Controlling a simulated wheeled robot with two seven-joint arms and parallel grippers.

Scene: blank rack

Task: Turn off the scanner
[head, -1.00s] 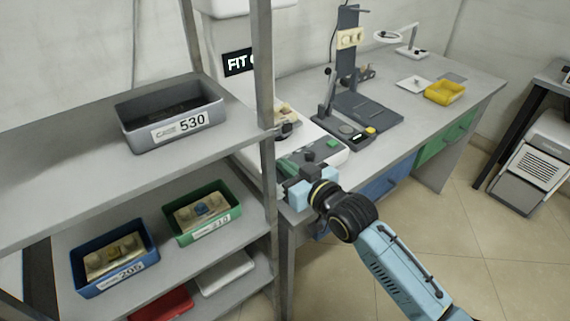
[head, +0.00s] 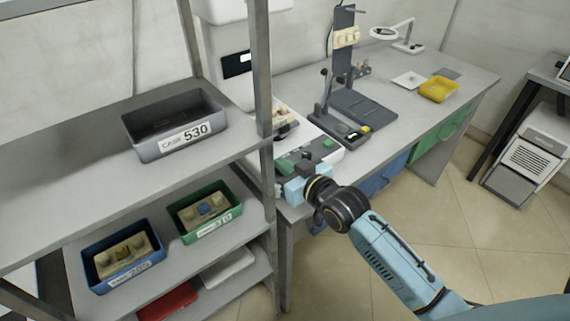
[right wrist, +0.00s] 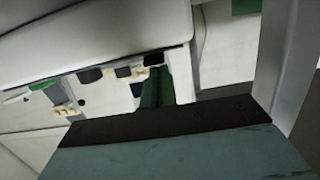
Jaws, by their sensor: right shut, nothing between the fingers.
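A white bench machine (head: 331,158) stands at the near-left end of the workbench, partly hidden by the rack post. In the right wrist view, a green button (right wrist: 42,85) and dark knobs (right wrist: 90,75) lie beyond my gripper. My left gripper is not in view.
A grey rack post (head: 262,100) stands just left of my right gripper. Shelves hold a grey bin (head: 150,152), a blue bin (head: 125,278) and a green bin (head: 208,234). A dark stand (head: 368,107) and yellow tray (head: 438,90) are on the bench (head: 415,117).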

